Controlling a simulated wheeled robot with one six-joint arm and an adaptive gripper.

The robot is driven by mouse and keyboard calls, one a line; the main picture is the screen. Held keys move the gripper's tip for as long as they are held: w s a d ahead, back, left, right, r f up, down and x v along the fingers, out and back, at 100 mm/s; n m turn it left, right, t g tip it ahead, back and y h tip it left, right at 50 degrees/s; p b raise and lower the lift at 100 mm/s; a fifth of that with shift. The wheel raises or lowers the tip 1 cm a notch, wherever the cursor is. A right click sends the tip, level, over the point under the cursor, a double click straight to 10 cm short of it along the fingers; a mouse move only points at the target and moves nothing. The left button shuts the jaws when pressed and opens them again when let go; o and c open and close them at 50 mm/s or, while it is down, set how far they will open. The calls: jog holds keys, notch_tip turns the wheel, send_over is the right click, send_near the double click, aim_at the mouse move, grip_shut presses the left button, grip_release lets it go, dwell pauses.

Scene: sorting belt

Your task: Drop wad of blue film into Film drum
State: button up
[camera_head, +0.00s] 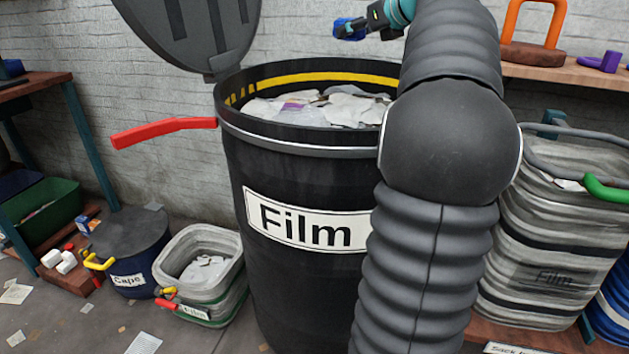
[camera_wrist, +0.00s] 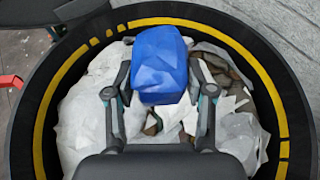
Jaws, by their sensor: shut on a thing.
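The wad of blue film (camera_wrist: 160,62) is a crumpled blue lump between the fingers of my gripper (camera_wrist: 158,90) in the wrist view. My gripper is shut on it. In the head view the blue wad (camera_head: 349,29) and my gripper (camera_head: 362,25) show above the back rim of the drum, partly hidden by my arm. The Film drum (camera_head: 300,190) is a large black drum with a white "Film" label and a yellow band inside its rim. Its lid (camera_head: 192,30) stands open at the back left. In the wrist view the wad is over the drum's opening, above pale scraps (camera_wrist: 88,110).
A red lever (camera_head: 163,131) sticks out left of the drum. A striped grey bin (camera_head: 545,240) also marked Film stands at the right. A small Film basket (camera_head: 205,262) and a blue Cape tub (camera_head: 130,250) are at the left. A wooden shelf (camera_head: 570,75) is at the upper right.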

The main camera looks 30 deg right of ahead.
jog(key=shift+w, duration=0.25)
jog(key=shift+d, duration=0.1)
jog(key=shift+f, duration=0.6)
notch_tip(320, 180, down, 5)
jog(key=b, duration=0.4)
jog(key=shift+r+b, duration=0.1)
jog(key=shift+b, duration=0.2)
jog(key=shift+r, duration=0.1)
jog(key=o, duration=0.8)
jog(key=shift+o, duration=0.2)
jog(key=shift+s, duration=0.1)
jog(key=v, duration=1.2)
